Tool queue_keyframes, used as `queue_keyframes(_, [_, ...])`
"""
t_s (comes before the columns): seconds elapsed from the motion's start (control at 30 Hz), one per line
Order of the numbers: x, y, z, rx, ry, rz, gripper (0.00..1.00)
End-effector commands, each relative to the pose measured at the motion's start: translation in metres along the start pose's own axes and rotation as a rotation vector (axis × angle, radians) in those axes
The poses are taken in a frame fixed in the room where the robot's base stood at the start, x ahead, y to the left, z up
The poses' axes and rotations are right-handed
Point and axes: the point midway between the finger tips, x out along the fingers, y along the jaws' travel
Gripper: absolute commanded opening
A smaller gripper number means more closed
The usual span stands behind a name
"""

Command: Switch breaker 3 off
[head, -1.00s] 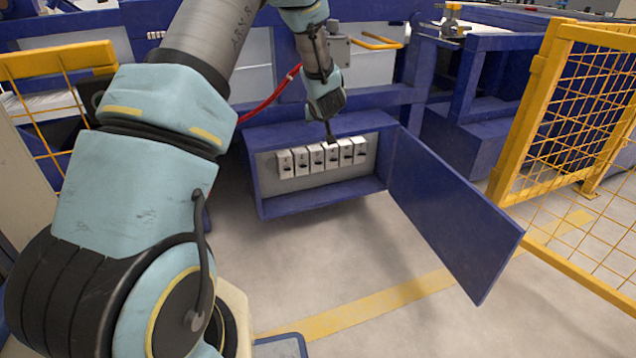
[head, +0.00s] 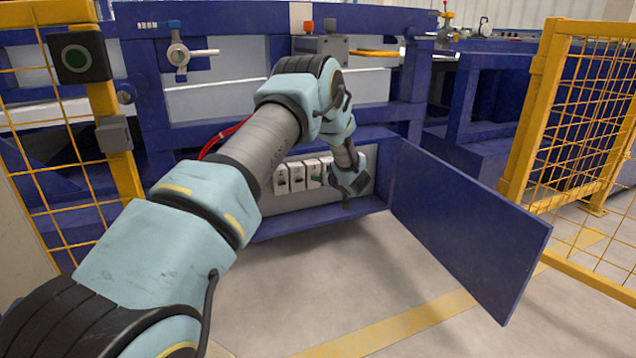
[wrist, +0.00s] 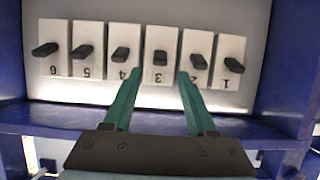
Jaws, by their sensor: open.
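Breaker 3 (wrist: 160,58) is a white block with a dark lever, in a row of numbered breakers that appears upside down in the wrist view. My gripper (wrist: 160,73) is open, with its two green fingers apart on either side of breaker 3's lever. The fingers hold nothing, and I cannot tell whether they touch the panel. The lever's on or off position is not clear. In the head view, my gripper hides part of the breaker row, and the left breakers (head: 283,179) show beside my arm.
The blue breaker box (head: 300,228) has a raised rim. Its blue door (head: 465,230) stands open to the right. Breaker 4 (wrist: 124,58) and breaker 2 (wrist: 198,62) flank breaker 3 closely. A yellow mesh fence (head: 575,120) stands at the far right.

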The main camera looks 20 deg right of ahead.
Motion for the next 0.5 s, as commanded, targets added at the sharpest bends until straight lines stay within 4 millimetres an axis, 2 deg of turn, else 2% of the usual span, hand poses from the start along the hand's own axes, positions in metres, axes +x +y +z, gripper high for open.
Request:
queue_keyframes(0.03, [0.011, -0.001, 0.004, -0.003, 0.002, -0.002, 0.57])
queue_keyframes(0.2, [0.034, 0.000, 0.002, -0.003, 0.001, -0.001, 0.57])
queue_keyframes(0.5, [0.047, 0.000, 0.000, -0.001, 0.000, 0.001, 0.57])
